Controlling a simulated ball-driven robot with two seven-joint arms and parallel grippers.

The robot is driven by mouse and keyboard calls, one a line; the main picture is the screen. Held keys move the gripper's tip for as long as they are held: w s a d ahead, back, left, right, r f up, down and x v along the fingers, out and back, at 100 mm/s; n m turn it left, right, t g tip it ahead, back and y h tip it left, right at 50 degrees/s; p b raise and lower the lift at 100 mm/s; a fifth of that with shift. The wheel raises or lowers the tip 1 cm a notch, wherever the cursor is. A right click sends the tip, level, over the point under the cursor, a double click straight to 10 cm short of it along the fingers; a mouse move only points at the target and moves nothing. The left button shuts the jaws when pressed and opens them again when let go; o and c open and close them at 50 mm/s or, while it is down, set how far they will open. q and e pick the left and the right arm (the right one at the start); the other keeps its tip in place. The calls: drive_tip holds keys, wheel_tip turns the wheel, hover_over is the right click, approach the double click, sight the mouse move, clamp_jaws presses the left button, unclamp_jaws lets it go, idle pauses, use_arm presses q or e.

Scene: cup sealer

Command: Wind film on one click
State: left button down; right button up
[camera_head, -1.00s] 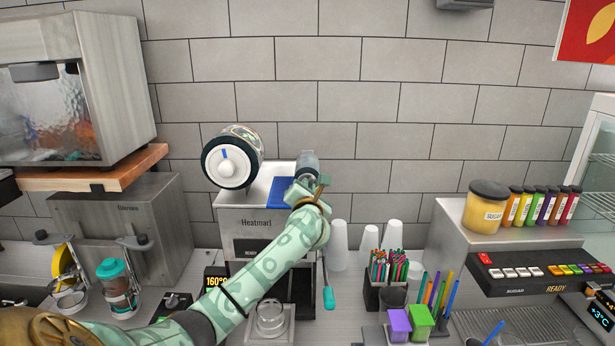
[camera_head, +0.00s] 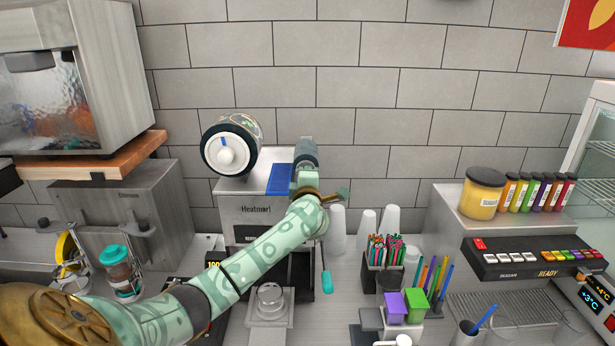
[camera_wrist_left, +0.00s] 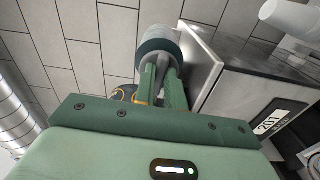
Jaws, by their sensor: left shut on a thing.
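The cup sealer (camera_head: 255,211), a grey box labelled Heatmart, stands against the tiled wall. A film roll (camera_head: 246,128) with a white end disc, a central knob and a blue mark sits above its top left. A dark grey cylindrical knob (camera_head: 306,152) sits at its top right. My left gripper (camera_wrist_left: 162,75) is shut on this knob, which shows beyond the fingers in the left wrist view (camera_wrist_left: 160,45). My left forearm crosses the sealer's front and hides part of it. My right gripper is not in view.
A lever with a teal handle (camera_head: 327,282) hangs at the sealer's right side. White cups (camera_head: 365,229) and a holder of coloured straws (camera_head: 383,267) stand to the right. A steel cup seat (camera_head: 270,299) is below the sealer.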

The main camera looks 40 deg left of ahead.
use_arm(q)
drive_tip(key=m, duration=0.5)
drive_tip(key=shift+f, duration=0.2)
idle(0.4)
drive_tip(key=c, duration=1.5)
unclamp_jaws()
drive_tip(key=shift+o, duration=0.2)
drive_tip(key=b+v, duration=0.2)
drive_tip(key=v, duration=1.4)
drive_tip(key=shift+d, duration=0.15)
drive_tip(key=shift+s, duration=0.1)
